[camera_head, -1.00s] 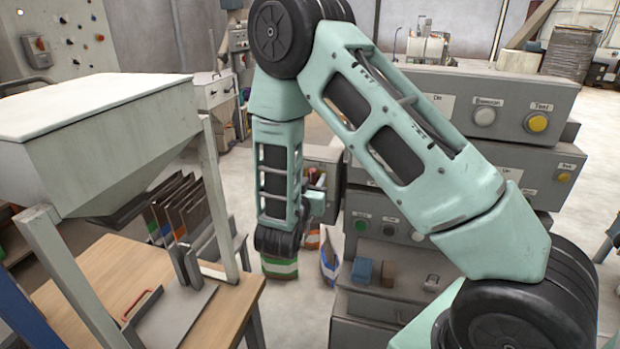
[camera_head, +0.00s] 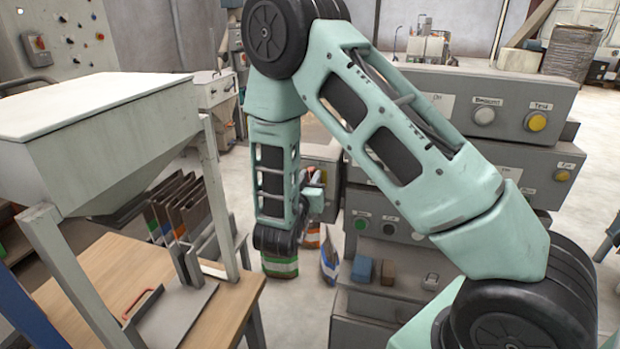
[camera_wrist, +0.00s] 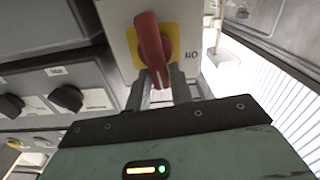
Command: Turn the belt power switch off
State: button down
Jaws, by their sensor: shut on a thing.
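The belt power switch is a red rotary handle (camera_wrist: 151,48) on a yellow plate (camera_wrist: 171,32), set on a light grey box, in the wrist view. My gripper (camera_wrist: 159,78) is at the handle, its two fingers closed on the handle's near end. The handle points toward my gripper and leans slightly.
A grey panel with black knobs (camera_wrist: 66,97) lies left of the switch in the wrist view. In the head view, a control cabinet with buttons (camera_head: 484,116) stands at right. A hopper (camera_head: 100,140) over a wooden table (camera_head: 110,270) stands at left. Bags (camera_head: 280,266) stand on the floor.

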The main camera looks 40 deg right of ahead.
jog(key=shift+w+a+f+n+p, duration=0.2)
jog(key=shift+f+n+p, duration=0.45)
jog(key=shift+n, duration=2.15)
jog(key=shift+w+a+f+n+p, duration=0.25)
jog(key=shift+n+p, duration=0.75)
jog(key=shift+n, duration=1.8)
jog(key=shift+w+f+n+p, duration=0.1)
jog(key=shift+f+n+p, duration=0.55)
jog(key=shift+n, duration=2.15)
jog(key=shift+r, duration=0.1)
jog(key=c, duration=1.3)
grip_release()
jog(key=shift+d, duration=0.1)
jog(key=shift+r, duration=0.2)
jog(key=shift+w, duration=0.15)
